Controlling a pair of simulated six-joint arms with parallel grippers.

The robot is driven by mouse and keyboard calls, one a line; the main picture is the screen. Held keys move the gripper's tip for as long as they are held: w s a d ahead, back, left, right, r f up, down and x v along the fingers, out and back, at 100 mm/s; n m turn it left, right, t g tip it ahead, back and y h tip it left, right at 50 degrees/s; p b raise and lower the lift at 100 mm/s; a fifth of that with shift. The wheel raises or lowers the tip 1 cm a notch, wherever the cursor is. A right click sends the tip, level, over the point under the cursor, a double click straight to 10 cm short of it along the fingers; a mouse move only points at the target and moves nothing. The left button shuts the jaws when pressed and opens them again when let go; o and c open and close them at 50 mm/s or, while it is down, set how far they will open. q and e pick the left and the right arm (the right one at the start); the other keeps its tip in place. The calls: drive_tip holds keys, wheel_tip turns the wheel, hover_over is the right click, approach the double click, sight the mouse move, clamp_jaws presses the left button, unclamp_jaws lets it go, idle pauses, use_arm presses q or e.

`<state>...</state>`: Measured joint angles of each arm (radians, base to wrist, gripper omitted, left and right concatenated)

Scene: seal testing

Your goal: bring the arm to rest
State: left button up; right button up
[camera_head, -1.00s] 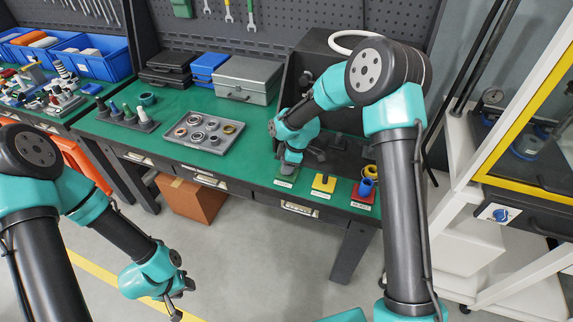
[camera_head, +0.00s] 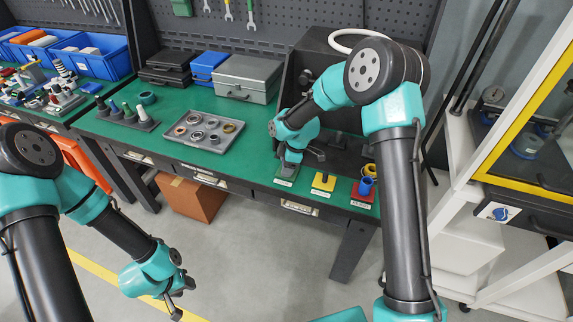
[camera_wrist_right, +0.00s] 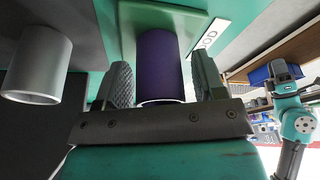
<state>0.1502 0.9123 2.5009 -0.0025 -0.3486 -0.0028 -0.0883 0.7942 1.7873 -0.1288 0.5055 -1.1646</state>
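My right arm reaches down to the front of the green bench (camera_head: 245,160). In the head view its gripper (camera_head: 288,168) is low over the green pad (camera_head: 285,181), its fingertips partly hidden. In the right wrist view the right gripper (camera_wrist_right: 163,85) has its two grey fingers on either side of a purple cylinder (camera_wrist_right: 160,65). A narrow gap shows on the cylinder's right side. The cylinder stands at a green pad (camera_wrist_right: 125,30) with a white label. My left gripper (camera_head: 176,304) hangs over the floor, off the bench; its finger opening is too small to tell.
A yellow pad (camera_head: 323,186) and a red pad (camera_head: 362,197) with a blue ring part sit right of the right gripper. A grey tray (camera_head: 185,144) of rings lies to its left. A dark cabinet stands behind. A grey cylinder (camera_wrist_right: 35,65) shows in the wrist view.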

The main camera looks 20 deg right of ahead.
drive_tip(key=shift+o, duration=0.5)
drive_tip(key=shift+r, duration=0.1)
drive_tip(key=shift+r, duration=4.45)
